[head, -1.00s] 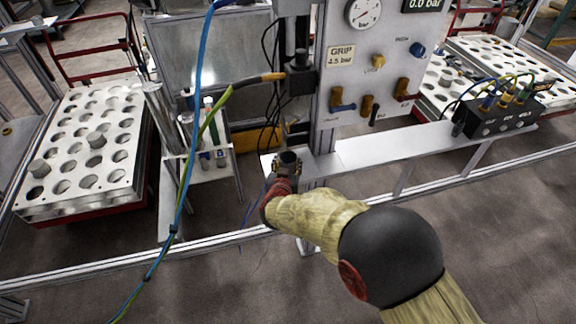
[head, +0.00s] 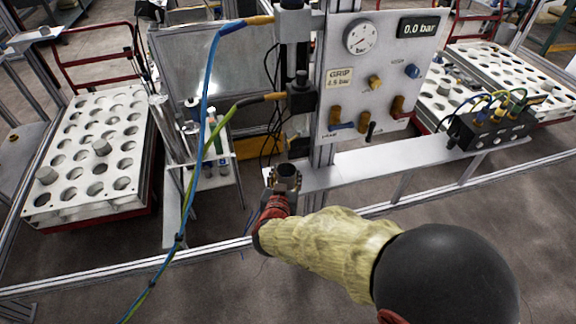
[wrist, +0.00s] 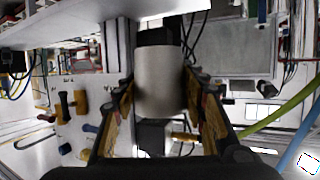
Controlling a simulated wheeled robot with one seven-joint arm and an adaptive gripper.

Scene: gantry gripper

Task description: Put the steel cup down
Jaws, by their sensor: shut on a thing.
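The steel cup (head: 287,171) is a small grey metal cylinder with a dark open top in the head view. It looks upright at the left end of the metal shelf (head: 385,155). My gripper (head: 285,183) is shut on it from the near side. In the wrist view the cup (wrist: 159,84) fills the space between the two tan-padded fingers of my gripper (wrist: 160,108). I cannot tell whether its base touches the shelf.
A panel (head: 350,85) with a gauge, knobs and levers stands behind the shelf. A black valve block (head: 488,130) sits on the shelf's right part. Hoses (head: 207,90) hang at left. A white holed tray (head: 75,205) is at far left. The middle of the shelf is clear.

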